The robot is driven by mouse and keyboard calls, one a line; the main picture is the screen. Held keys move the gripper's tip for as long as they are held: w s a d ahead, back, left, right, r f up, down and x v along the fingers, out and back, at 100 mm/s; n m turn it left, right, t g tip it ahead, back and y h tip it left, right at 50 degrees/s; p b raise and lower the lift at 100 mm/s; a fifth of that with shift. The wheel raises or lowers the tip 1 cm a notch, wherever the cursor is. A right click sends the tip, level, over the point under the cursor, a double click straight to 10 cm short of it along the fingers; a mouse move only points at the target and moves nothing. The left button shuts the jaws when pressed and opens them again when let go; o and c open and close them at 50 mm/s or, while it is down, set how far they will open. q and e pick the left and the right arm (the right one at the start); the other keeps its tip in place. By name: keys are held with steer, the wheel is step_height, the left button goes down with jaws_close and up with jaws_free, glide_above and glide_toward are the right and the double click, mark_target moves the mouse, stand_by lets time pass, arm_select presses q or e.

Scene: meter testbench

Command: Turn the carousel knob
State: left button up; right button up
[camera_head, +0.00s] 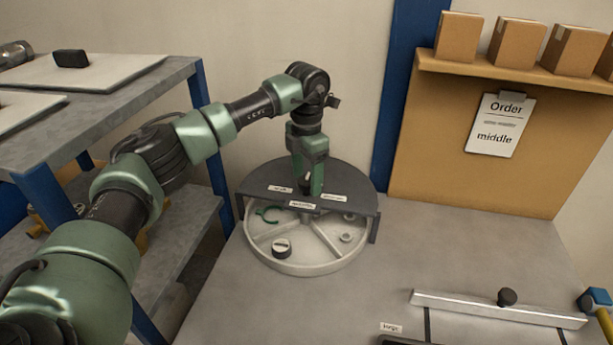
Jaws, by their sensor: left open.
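The carousel (305,268) is a round pale tray with divider walls. A dark grey cover (345,180) lies over its back half, with several small white labels along its front edge. My left gripper (307,190) points down over the middle of the cover, near the labels. Its fingertips are small and dark here, and I cannot tell whether they touch anything. The carousel knob is not clearly visible; the gripper may hide it. In the open front compartments are a green open ring (267,215), a black-and-white round piece (282,248) and small pale rings (347,238). My right gripper is out of view.
A grey shelf unit with blue posts (42,190) stands at the left, close to my left arm. A tan board (430,150) with an "Order ... middle" sheet (495,125) stands behind. A metal bar (460,306) with a black knob (507,297) lies front right. The bench between is clear.

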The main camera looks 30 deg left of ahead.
mark_target(306, 180)
arm_select(q)
step_height(306, 180, up, 8)
steer(key=shift+f+b, duration=0.2)
steer(key=shift+b, duration=0.5)
steer(key=shift+f, duration=0.1)
